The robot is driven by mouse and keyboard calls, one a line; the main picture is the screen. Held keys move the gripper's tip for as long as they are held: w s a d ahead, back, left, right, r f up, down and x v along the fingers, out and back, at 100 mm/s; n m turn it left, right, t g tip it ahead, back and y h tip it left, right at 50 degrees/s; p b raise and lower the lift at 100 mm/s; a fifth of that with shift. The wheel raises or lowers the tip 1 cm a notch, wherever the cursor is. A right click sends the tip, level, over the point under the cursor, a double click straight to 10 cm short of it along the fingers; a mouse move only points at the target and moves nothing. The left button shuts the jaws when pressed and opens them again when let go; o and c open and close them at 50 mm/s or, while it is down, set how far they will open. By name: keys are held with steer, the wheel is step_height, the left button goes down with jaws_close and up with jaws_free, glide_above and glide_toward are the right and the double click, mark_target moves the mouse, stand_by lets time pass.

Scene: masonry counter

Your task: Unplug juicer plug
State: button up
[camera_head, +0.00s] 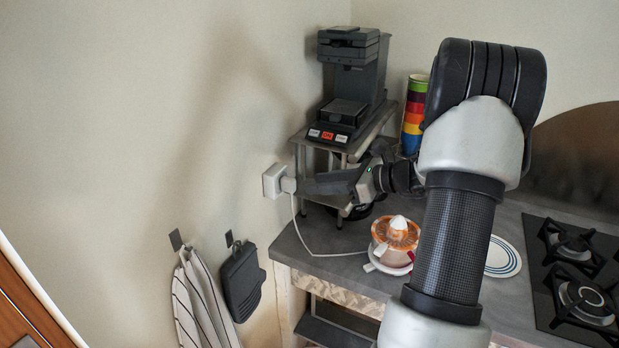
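The white juicer plug (288,185) sits at the white wall socket (272,181) on the left wall. Its white cord (302,238) hangs down and runs across the counter to the orange and white juicer (396,238). My gripper (302,185) reaches in from the right, with its dark fingers level with the plug and right at it. The fingers overlap in this view, so I cannot tell whether they are closed on the plug or only beside it.
A dark coffee machine (350,80) stands on a small metal shelf (360,150) just above my gripper. Colourful stacked cups (414,115) stand behind. A plate (503,258) and gas hob (575,265) are at right. A striped towel (203,305) and dark board (242,280) hang below the socket.

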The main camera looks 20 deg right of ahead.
mark_target(295, 185)
steer(key=shift+b+x, duration=1.4)
steer(key=shift+x, duration=3)
steer(key=shift+d+f, duration=0.1)
steer(key=shift+d, duration=0.1)
jaws_close()
steer(key=shift+s+d, duration=0.1)
steer(key=shift+s+d, duration=0.3)
steer(key=shift+s, duration=0.1)
steer(key=shift+s+d, duration=0.45)
steer(key=shift+s, duration=0.1)
